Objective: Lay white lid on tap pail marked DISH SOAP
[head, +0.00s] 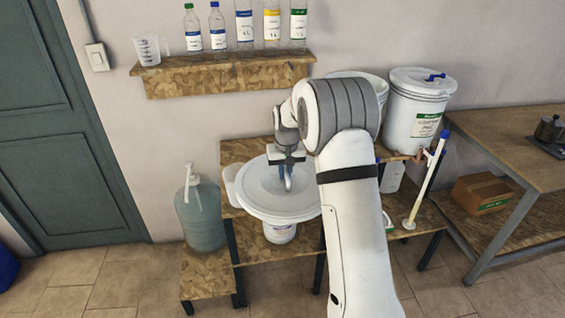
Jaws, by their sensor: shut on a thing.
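My gripper (288,172) is shut on the upright handle of the white lid (258,198), a wide round disc. The lid is over the left part of the wooden stand. A white pail (280,233) with a small label shows below the lid; its upper part is hidden, so I cannot tell whether the lid touches it. Another white pail (372,82) stands behind my arm, mostly hidden. A white pail with a blue-handled lid and green label (416,112) stands to its right. The label words are too small to read, so I cannot tell which pail is marked DISH SOAP.
A blue water jug (201,215) with a pump stands left on a low step. A white pump tube (427,185) stands at the right. A wall shelf (225,73) holds bottles and a measuring jug. A wooden table (520,140) with a carton (481,193) below is at right.

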